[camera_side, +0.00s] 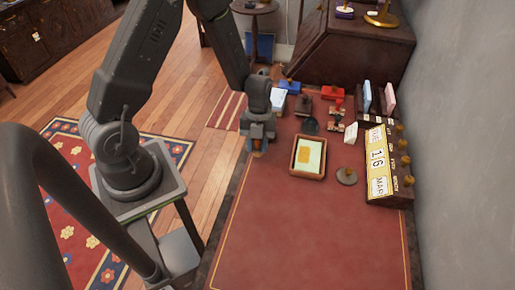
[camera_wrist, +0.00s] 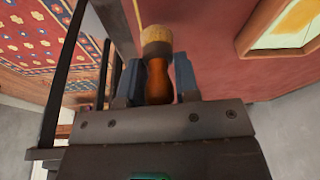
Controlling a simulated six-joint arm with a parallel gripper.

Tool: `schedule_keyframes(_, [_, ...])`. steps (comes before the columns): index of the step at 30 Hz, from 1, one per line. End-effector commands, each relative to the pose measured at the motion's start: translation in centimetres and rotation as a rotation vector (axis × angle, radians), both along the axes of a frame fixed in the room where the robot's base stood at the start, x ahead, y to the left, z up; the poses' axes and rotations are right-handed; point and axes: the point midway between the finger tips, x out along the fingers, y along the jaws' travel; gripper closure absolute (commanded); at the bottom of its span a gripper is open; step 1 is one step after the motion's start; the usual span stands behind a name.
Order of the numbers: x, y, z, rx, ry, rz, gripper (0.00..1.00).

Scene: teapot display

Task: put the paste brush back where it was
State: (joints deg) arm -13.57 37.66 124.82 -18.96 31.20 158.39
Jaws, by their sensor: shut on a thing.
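The paste brush (camera_wrist: 157,80) has an orange-brown wooden handle and a pale, blunt end. It sits between the two fingers of my gripper (camera_wrist: 159,84) in the wrist view, and the gripper is shut on its handle. In the side view, my gripper (camera_side: 257,135) is at the left edge of the red desk top (camera_side: 310,225), left of the shallow wooden tray (camera_side: 292,167). Only a small orange bit of the brush (camera_side: 257,146) shows under the fingers there. I cannot tell whether the brush touches the desk.
Right of the tray stand a round knobbed weight (camera_side: 347,177) and a yellow calendar block (camera_side: 378,165). Behind the tray are a dark object (camera_side: 309,126), a red stamp pad (camera_side: 332,93) and a blue item (camera_side: 290,87). The front desk top is clear.

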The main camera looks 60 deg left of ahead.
Motion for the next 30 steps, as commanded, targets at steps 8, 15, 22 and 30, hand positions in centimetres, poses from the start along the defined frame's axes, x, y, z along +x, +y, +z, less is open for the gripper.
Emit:
schedule_keyframes(8, [0.0, 0.0, -2.0, 0.000, -0.002, -0.001, 0.94])
schedule_keyframes(15, [0.0, 0.0, -2.2, 0.000, 0.000, -0.001, 0.94])
schedule_keyframes(22, [0.0, 0.0, -2.3, -0.001, -0.001, -0.001, 0.53])
schedule_keyframes(30, [0.0, 0.0, -2.3, 0.000, 0.000, -0.001, 0.45])
